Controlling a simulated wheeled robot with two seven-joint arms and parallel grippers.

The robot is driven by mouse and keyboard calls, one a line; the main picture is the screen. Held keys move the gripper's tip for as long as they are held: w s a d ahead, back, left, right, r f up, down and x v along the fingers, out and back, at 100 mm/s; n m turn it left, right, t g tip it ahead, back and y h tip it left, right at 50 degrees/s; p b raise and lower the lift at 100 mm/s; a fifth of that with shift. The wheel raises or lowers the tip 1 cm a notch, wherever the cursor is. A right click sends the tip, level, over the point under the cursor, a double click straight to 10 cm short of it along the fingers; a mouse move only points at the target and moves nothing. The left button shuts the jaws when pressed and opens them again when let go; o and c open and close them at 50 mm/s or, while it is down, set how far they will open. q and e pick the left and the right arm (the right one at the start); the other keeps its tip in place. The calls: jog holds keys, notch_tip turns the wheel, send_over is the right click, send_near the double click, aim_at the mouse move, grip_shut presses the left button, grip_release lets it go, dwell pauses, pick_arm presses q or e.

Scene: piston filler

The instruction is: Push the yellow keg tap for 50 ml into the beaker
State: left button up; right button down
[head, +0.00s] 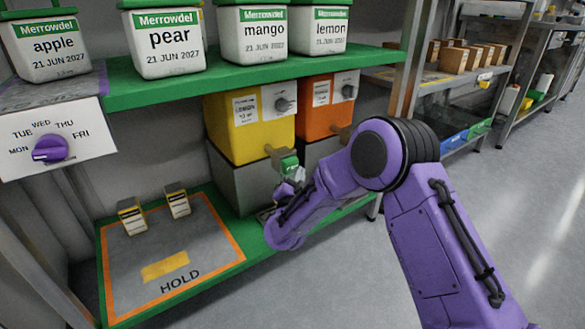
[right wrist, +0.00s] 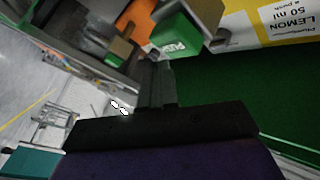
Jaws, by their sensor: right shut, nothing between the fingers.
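The yellow keg (head: 245,130) stands on a grey block on the lower green shelf. Its tap carries a green push block (head: 289,163), which shows close up in the right wrist view with "PUSH" on it (right wrist: 177,42). The keg's label (right wrist: 284,18) reads lemon, 50 ml a push. My right gripper (head: 293,184) is shut and empty, just in front of and below the push block. Its fingers (right wrist: 155,82) point toward the tap; I cannot tell whether they touch it. I cannot make out the beaker; my right arm covers the area below the tap. My left gripper is out of view.
An orange keg (head: 322,122) with its own tap (head: 343,133) stands right of the yellow one. A HOLD mat (head: 212,258) bears two small cartons (head: 131,216). White tubs (head: 166,42) line the upper shelf. A purple day dial (head: 50,149) is at left.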

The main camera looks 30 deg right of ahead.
dwell(0.5)
jog(key=shift+w, duration=0.4)
jog(key=shift+w+a, duration=0.1)
jog(key=shift+w, duration=0.6)
dwell(0.6)
jog(key=shift+s, duration=0.15)
jog(key=shift+s+p, duration=0.75)
jog(key=shift+s, duration=0.2)
